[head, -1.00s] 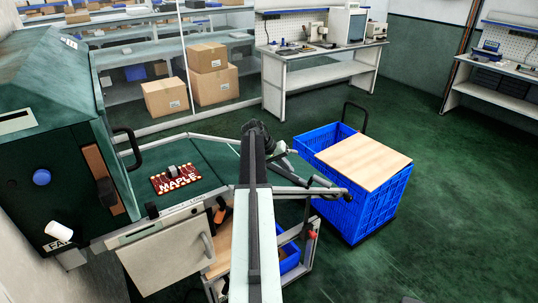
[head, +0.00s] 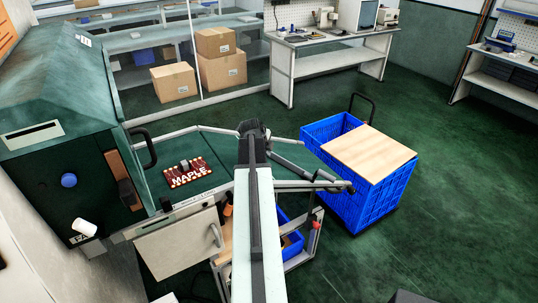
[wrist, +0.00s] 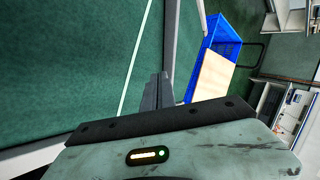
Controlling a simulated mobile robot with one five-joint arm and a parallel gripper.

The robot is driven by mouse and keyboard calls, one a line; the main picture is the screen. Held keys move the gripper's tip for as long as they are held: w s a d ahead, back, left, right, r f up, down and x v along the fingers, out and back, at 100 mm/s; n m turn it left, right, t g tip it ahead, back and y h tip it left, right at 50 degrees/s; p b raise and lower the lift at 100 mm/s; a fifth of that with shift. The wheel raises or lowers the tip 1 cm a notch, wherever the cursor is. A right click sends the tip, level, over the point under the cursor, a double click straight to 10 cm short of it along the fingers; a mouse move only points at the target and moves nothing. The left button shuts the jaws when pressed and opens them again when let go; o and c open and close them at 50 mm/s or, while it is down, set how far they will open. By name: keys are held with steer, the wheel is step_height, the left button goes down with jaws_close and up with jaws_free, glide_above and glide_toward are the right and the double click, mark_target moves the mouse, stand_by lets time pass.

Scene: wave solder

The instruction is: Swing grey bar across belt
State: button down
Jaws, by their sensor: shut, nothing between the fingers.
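My gripper (head: 252,128) is shut and empty, with its closed fingers (wrist: 162,88) pointing forward in the wrist view. In the head view it appears over the right end of the green belt (head: 215,150). A grey bar (head: 300,186) extends right from behind my arm to a dark end near the blue crate. My arm hides its left part, and I cannot tell whether my gripper touches it. A red board marked MAPLE (head: 188,172) lies on the belt, left of my arm. A grey rail (wrist: 187,50) passes right of the fingers in the wrist view.
The dark green machine (head: 70,130) stands at the left. A blue crate (head: 385,200) with a wooden board (head: 368,152) on top stands to the right, beyond the bar. Workbenches (head: 330,60) and cartons (head: 172,82) are at the back.

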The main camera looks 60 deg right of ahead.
steer(key=b, duration=0.7)
glide_toward(276, 158)
step_height(276, 158, down, 5)
steer(key=shift+r, duration=0.2)
steer(key=d, duration=0.2)
steer(key=shift+w+d+f+b, duration=0.15)
steer(key=shift+d+f+b, duration=0.05)
steer(key=shift+d+b, duration=0.2)
steer(key=shift+d, duration=0.35)
